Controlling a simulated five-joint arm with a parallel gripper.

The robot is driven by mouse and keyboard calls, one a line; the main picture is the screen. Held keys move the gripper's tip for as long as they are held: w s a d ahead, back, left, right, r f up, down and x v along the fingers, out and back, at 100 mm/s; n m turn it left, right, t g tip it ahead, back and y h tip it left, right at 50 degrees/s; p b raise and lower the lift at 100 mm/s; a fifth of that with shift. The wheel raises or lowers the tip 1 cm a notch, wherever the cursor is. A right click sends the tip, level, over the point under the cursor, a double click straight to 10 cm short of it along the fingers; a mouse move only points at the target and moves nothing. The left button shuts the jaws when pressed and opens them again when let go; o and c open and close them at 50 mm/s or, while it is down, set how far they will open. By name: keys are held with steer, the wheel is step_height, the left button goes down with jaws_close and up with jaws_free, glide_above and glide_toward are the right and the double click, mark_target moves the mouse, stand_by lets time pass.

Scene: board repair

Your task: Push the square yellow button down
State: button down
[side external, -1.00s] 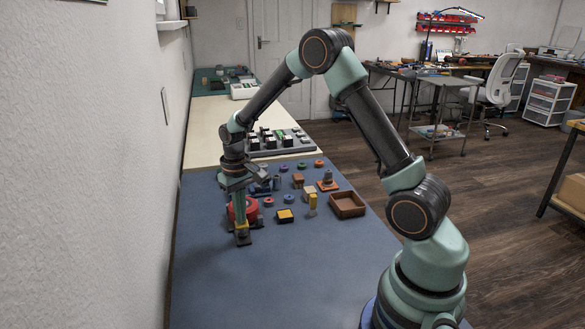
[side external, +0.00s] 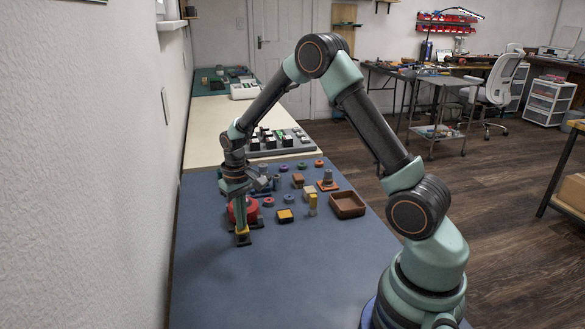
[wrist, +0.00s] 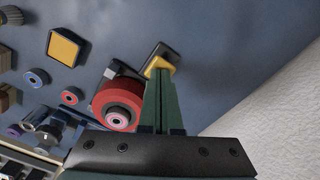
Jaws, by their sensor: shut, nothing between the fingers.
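My gripper (wrist: 161,78) is shut and empty, pointing down. Its fingertips are at a small yellow piece (wrist: 156,66) on a dark base (wrist: 166,52), which the fingers partly cover. In the side view this dark base (side external: 256,237) stands in front of a red round part, with my gripper (side external: 241,225) over it. Whether the tips touch or press the yellow piece I cannot tell. Another square yellow top on a dark block (side external: 285,215) lies to the right, apart from my gripper; it also shows at the upper left of the wrist view (wrist: 64,47).
A red round part (wrist: 118,102) sits close beside my fingers. Small rings, a yellow upright block (side external: 313,200) and a brown tray (side external: 347,205) lie further right. The wall (wrist: 270,105) is on one side. The front of the blue mat (side external: 270,285) is clear.

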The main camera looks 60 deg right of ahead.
steer(key=shift+r, duration=0.15)
step_height(320, 180, up, 7)
stand_by(1.0)
steer(key=s+a+r+n+t, duration=0.1)
steer(key=s+a+r+t, duration=0.1)
steer(key=s+a+r, duration=0.2)
steer(key=s+a+r+n+t, duration=0.2)
steer(key=s+a+r+t, duration=0.1)
steer(key=s+r, duration=0.6)
steer(key=s+a, duration=0.1)
steer(key=s, duration=0.1)
steer(key=shift+s+a+r+t, duration=0.25)
steer(key=shift+s+a+t, duration=0.05)
steer(key=shift+s+a, duration=0.1)
